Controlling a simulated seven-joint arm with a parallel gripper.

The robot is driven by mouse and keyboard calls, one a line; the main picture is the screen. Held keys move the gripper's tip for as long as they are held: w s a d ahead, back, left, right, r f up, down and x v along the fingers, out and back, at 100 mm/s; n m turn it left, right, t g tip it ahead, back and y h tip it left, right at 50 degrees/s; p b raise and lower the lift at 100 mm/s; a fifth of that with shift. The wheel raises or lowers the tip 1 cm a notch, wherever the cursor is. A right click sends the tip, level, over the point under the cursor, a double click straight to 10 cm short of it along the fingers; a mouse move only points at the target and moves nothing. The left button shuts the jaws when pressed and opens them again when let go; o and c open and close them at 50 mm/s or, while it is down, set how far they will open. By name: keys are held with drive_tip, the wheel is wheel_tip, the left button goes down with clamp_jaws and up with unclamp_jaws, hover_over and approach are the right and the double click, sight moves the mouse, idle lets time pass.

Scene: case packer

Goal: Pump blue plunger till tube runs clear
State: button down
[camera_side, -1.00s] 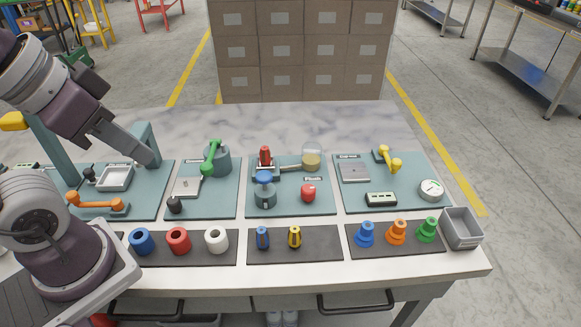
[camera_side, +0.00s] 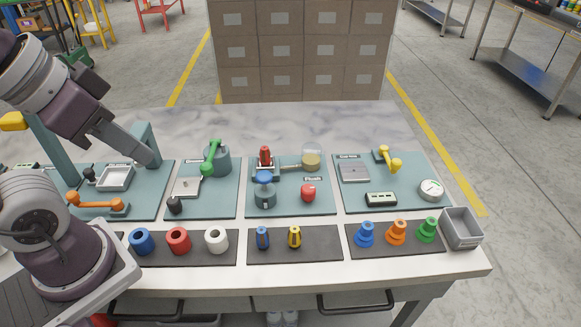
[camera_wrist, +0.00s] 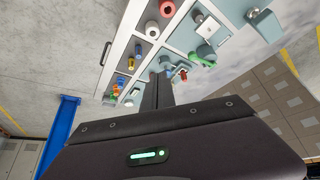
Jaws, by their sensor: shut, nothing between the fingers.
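The blue plunger (camera_side: 264,177) sits on top of a grey-teal pump body (camera_side: 265,197) on the middle-right teal panel in the side view. A short horizontal tube (camera_side: 291,167) runs behind it to a clear jar (camera_side: 312,158) holding yellowish liquid. The tube looks pale tan; its contents are too small to judge. My gripper (camera_side: 150,160) is shut and empty, well to the left of the plunger, above the left panels. Its closed fingers also show in the wrist view (camera_wrist: 158,88), where the small parts near the tips are hard to tell apart.
A red-topped fixture (camera_side: 265,157) stands close behind the plunger, and a red knob (camera_side: 308,192) to its right. A green lever (camera_side: 211,157) stands between my gripper and the pump. Rings, small bottles and cones sit along the front mats. A grey bin (camera_side: 461,228) is at right.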

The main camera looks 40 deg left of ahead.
idle(0.3)
drive_tip(key=w+a+r+m+t+y, duration=0.2)
drive_tip(key=w+a+m+t+y, duration=0.15)
drive_tip(key=w+a, duration=0.65)
drive_tip(key=m+g+h, duration=0.2)
drive_tip(key=m+h, duration=0.8)
drive_tip(key=m, duration=0.3)
hover_over(259, 175)
wheel_tip(259, 175, down, 10)
drive_tip(key=shift+f+y, duration=0.1)
drive_tip(key=shift+y, duration=0.15)
drive_tip(key=shift+f, duration=0.1)
drive_tip(key=shift+f, duration=4.3)
drive_tip(key=shift+f, duration=0.1)
